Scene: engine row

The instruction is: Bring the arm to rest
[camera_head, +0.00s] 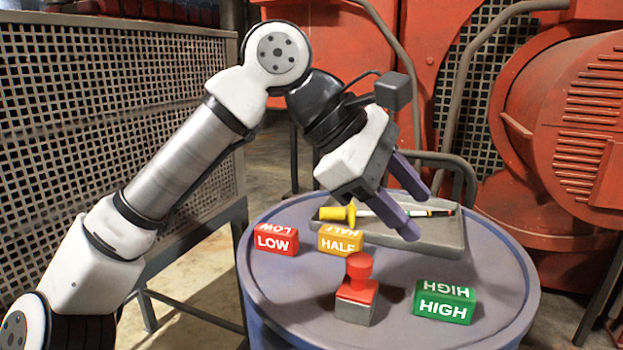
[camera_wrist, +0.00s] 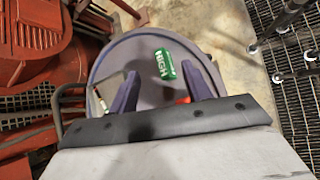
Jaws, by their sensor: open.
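My arm reaches in from the left in the head view, bent at the elbow. My gripper (camera_head: 422,212) points down and to the right above the round table. Its two purple fingers are apart with nothing between them. In the wrist view the open fingers of my gripper (camera_wrist: 165,90) also show, with the table top below and the green HIGH block (camera_wrist: 164,64) beyond them. In the head view the fingers overlap the grey tray behind them; I cannot tell the exact height above it.
The round table (camera_head: 290,300) carries a red LOW block (camera_head: 276,239), a yellow HALF block (camera_head: 340,239), a red-topped stamp (camera_head: 357,292), a green HIGH block (camera_head: 444,303) and a grey tray (camera_head: 440,236) with a yellow-ended tool. A mesh guard stands left; red machinery stands behind.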

